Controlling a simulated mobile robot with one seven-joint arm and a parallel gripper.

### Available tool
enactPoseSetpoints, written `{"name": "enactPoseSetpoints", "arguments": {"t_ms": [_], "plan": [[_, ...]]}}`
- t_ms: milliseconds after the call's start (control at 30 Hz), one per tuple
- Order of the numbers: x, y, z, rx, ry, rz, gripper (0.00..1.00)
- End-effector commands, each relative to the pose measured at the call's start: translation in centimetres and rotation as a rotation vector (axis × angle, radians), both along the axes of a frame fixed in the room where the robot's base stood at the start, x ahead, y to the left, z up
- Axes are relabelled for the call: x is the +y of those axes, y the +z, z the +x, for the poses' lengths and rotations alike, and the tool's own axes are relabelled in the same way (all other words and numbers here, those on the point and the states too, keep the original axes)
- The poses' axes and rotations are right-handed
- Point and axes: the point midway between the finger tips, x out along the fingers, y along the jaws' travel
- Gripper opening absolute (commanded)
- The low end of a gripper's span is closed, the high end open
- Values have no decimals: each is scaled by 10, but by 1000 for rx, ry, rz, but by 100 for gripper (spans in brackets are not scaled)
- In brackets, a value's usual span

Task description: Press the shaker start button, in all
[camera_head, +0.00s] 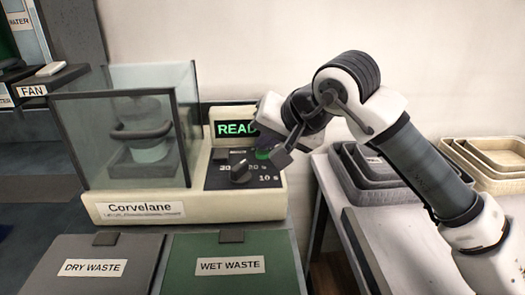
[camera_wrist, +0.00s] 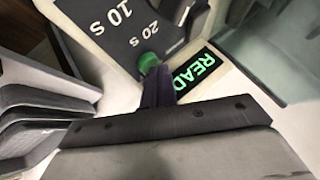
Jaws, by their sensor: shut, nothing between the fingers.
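The shaker (camera_head: 190,208), labelled Corvelane, is a cream machine with a glass-walled chamber on the left and a dark control panel on the right. The green button (camera_head: 263,154) sits on the panel below the lit display (camera_head: 231,128), partly covered by my gripper. It also shows in the wrist view as a green button (camera_wrist: 148,62). My gripper (camera_head: 264,138) is shut and empty, its tip right at the button. In the wrist view the dark closed fingers (camera_wrist: 158,86) end against or just short of the button; I cannot tell whether they touch. The display shows green "READ", its end hidden.
A black dial (camera_head: 241,171) with time marks, including 20 s and 10 s, lies below left of the button. Dry waste (camera_head: 80,273) and wet waste (camera_head: 196,283) lids are in front. Grey trays (camera_head: 360,180) and beige trays (camera_head: 493,160) stand at right.

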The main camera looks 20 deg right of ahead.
Motion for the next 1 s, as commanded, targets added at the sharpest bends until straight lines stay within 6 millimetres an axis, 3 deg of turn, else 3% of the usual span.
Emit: {"name": "enactPoseSetpoints", "arguments": {"t_ms": [467,1000], "plan": [[0,-2,0,1,0,-1,0],[0,15,0,1,1,0,0]]}}
